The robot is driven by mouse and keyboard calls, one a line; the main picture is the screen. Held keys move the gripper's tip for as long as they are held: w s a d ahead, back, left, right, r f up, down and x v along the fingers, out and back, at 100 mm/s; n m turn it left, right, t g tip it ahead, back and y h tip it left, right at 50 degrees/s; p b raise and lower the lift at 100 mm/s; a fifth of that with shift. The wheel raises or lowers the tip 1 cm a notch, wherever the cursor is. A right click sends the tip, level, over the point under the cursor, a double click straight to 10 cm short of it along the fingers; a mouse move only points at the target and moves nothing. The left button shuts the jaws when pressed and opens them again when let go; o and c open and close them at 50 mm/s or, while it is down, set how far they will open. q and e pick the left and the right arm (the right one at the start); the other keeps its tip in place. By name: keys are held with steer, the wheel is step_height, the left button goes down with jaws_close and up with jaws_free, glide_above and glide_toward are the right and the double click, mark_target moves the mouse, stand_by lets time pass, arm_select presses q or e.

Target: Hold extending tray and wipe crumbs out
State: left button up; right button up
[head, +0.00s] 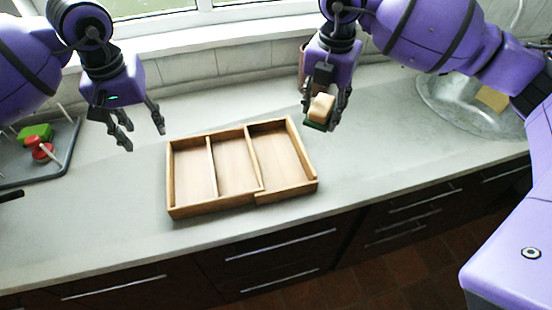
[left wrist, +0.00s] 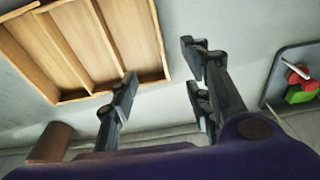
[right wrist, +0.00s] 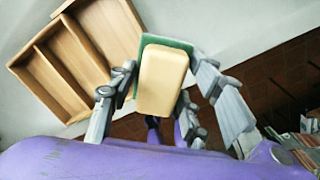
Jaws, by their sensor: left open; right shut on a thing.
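The wooden extending tray (head: 190,210) lies on the counter in the middle of the head view, with three compartments. It also shows in the left wrist view (left wrist: 128,97) and the right wrist view (right wrist: 42,97). No crumbs can be made out in it. My left gripper (head: 142,140) is open and empty, above the counter near the tray's far left corner. My right gripper (head: 324,115) is shut on a sponge (head: 320,106), yellow with a green side, held in the air beyond the tray's far right corner. The sponge is large in the right wrist view (right wrist: 162,80).
A grey dish rack (head: 66,155) with green and red items stands at the far left. A round sink (head: 440,100) is at the right. A brown cup-like object (head: 302,65) stands behind my right gripper. The counter in front of the tray is clear.

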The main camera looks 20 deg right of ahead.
steer(key=shift+r, duration=0.2)
step_height(320, 180, up, 4)
steer(key=shift+f+t+p, duration=0.25)
steer(key=shift+t+p, duration=0.05)
steer(key=shift+p, duration=0.35)
arm_select(q)
step_height(320, 180, up, 7)
steer(key=shift+f, duration=0.15)
arm_select(e)
steer(key=shift+f, duration=0.1)
arm_select(q)
steer(key=shift+s, duration=0.1)
